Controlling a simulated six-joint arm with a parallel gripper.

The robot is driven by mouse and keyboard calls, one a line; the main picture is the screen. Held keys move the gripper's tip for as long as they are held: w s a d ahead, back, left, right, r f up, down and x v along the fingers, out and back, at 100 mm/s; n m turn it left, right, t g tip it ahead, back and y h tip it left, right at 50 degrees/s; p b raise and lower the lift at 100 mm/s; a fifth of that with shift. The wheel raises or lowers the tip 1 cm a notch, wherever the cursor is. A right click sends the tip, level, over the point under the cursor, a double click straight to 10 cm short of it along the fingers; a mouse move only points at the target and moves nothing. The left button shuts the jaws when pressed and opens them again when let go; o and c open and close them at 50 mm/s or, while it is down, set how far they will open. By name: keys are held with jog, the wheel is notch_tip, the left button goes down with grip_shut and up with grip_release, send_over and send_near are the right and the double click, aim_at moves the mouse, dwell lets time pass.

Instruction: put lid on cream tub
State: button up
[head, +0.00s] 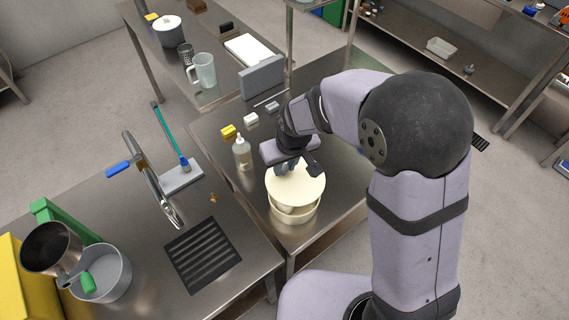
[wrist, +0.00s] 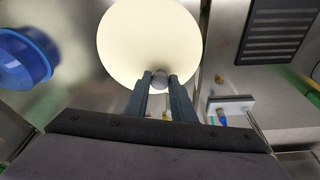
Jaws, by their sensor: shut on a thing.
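The cream lid (head: 305,189) is a pale round disc with a small grey knob, held over the cream tub (head: 294,219). Part of the tub's open top and inside shows below the lid's near edge, so the lid sits off-centre or raised above the rim. My gripper (head: 289,166) is above the lid, its fingers shut on the knob. In the wrist view my gripper (wrist: 160,82) closes on the grey knob and the lid (wrist: 150,38) spreads beyond the fingertips. The lid hides the tub there.
A squeeze bottle (head: 242,153) stands left of the tub. Yellow (head: 229,131) and white (head: 251,118) blocks lie behind it. A black grate (head: 203,254) is on the left table. A blue bowl (wrist: 24,58) shows in the wrist view.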

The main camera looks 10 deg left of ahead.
aim_at(285, 176)
jog(key=shift+s+d+b+x, duration=0.1)
jog(key=shift+s+b+x, duration=0.1)
jog(key=shift+b+x, duration=0.55)
jog(key=shift+s+d+b+x, duration=0.15)
jog(key=shift+b+x, duration=0.3)
jog(key=shift+x, duration=0.55)
jog(key=shift+s+d+b+x, duration=0.1)
jog(key=shift+s+b+x, duration=0.1)
jog(key=shift+b+x, duration=0.55)
jog(key=shift+s+b+x, duration=0.25)
jog(key=shift+b+x, duration=0.35)
jog(key=shift+x, duration=0.6)
jog(key=shift+d, duration=0.1)
jog(key=o, duration=1.1)
jog(key=shift+r, duration=0.1)
jog(key=shift+b+v, duration=0.85)
jog(key=shift+v, duration=2.75)
